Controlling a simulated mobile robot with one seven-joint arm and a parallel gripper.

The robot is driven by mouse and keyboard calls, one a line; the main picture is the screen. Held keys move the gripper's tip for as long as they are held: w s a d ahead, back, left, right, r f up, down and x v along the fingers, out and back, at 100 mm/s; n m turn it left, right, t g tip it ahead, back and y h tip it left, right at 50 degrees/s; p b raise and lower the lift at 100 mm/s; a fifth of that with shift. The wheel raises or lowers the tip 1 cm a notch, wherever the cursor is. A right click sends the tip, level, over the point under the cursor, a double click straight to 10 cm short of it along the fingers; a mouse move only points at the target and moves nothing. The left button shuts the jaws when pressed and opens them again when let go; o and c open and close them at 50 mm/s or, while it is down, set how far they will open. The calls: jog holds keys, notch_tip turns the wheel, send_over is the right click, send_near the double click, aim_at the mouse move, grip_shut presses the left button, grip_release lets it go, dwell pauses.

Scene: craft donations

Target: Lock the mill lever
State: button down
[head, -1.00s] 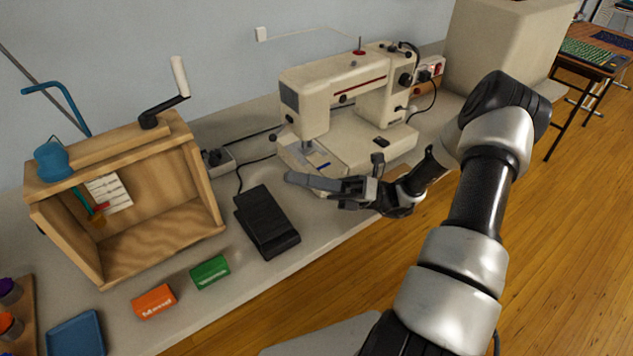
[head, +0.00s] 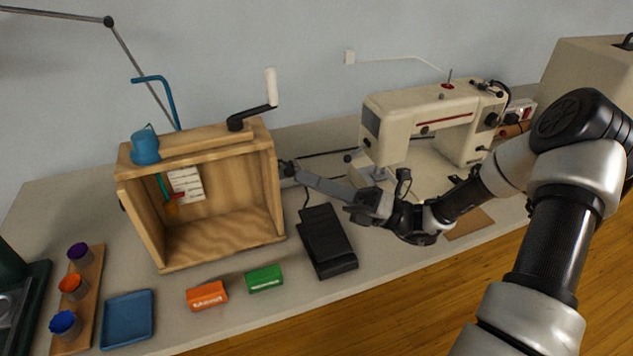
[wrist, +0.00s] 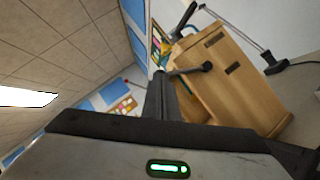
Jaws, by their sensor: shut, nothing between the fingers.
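The mill is a wooden open-front box (head: 265,165) on the bench, with a dark crank (head: 238,122) and white handle on top. In the wrist view, a short dark lever (wrist: 190,70) with a round knob-like end sits against the outer side of the wooden box (wrist: 245,85). My gripper (head: 297,173) is shut and empty, pointing left at the box's right side. In the wrist view, the fingertips (wrist: 159,76) appear close to the lever's left end; I cannot tell whether they touch. The lever is not clear in the head view.
A sewing machine (head: 420,115) stands behind and right of my gripper. A black foot pedal (head: 327,242) lies below it. Orange (head: 206,295) and green (head: 264,278) boxes, a blue tray (head: 127,318) and a rack of cups (head: 85,300) occupy the front left.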

jog(key=r+m+h+p, duration=0.1)
jog(key=p, duration=0.3)
jog(key=w+r+m+t+h+p, duration=0.1)
jog(key=m+p, duration=0.1)
jog(key=p, duration=0.3)
jog(key=r+m+t+p, duration=0.1)
jog(key=m+p, duration=0.1)
jog(key=p, duration=0.2)
jog(key=shift+w+a+r+h, duration=0.2)
jog(key=shift+r+h, duration=0.1)
jog(key=shift+h, duration=0.1)
